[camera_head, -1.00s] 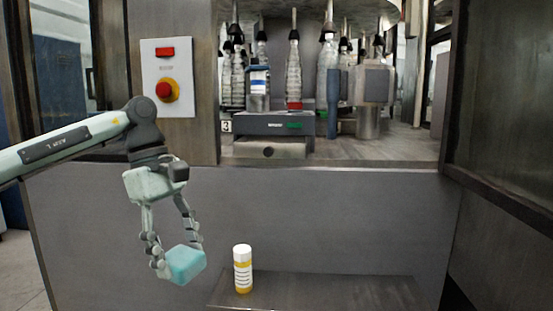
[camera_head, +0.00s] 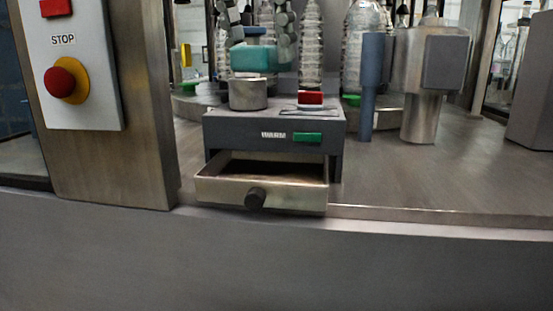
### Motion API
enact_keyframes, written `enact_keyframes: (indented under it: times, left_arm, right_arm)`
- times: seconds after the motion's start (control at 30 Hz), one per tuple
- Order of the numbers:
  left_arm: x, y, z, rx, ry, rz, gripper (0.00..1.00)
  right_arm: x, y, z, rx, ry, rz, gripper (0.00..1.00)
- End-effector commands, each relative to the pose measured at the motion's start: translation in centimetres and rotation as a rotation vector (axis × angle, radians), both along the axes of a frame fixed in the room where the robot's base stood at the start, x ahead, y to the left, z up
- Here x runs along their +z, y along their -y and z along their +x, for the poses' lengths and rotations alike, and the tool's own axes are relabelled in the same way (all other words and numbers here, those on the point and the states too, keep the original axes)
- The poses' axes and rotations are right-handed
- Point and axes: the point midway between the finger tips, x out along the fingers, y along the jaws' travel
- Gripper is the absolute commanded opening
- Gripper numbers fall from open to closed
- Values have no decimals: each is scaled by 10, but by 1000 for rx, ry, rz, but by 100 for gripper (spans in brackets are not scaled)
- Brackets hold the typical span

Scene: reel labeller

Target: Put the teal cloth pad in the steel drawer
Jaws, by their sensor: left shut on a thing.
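The teal cloth pad (camera_head: 252,59) is at the top centre of the view, above the dark warmer box. My left gripper (camera_head: 262,48) reaches down from the top edge and is shut on the pad; only its finger links show. The steel drawer (camera_head: 225,190) sits under the warmer box and is pulled out, with a dark round knob (camera_head: 255,198) on its front. The part of its inside that shows looks empty. The pad is above and behind the open drawer. My right gripper is not in view.
The warmer box (camera_head: 232,130) carries a metal cup (camera_head: 248,94), a red block (camera_head: 311,98) and a green label. Bottles stand behind. A blue post (camera_head: 372,90) and a steel cylinder (camera_head: 420,118) stand right. A stop-button panel (camera_head: 95,105) is at left.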

Motion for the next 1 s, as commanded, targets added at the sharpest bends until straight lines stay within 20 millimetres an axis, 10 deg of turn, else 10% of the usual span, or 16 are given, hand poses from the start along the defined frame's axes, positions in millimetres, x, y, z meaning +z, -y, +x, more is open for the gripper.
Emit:
enact_keyframes:
  times: [0.17, 0.6, 1.0]
  left_arm:
    - [-7, 2, -3, 40, -2, 2, 31]
    - [-113, 2, -3, 39, -3, -1, 31]
    - [-152, 2, -3, 39, -3, 1, 31]
  right_arm:
    - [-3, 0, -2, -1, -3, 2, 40]
    - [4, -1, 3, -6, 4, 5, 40]
    - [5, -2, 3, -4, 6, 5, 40]
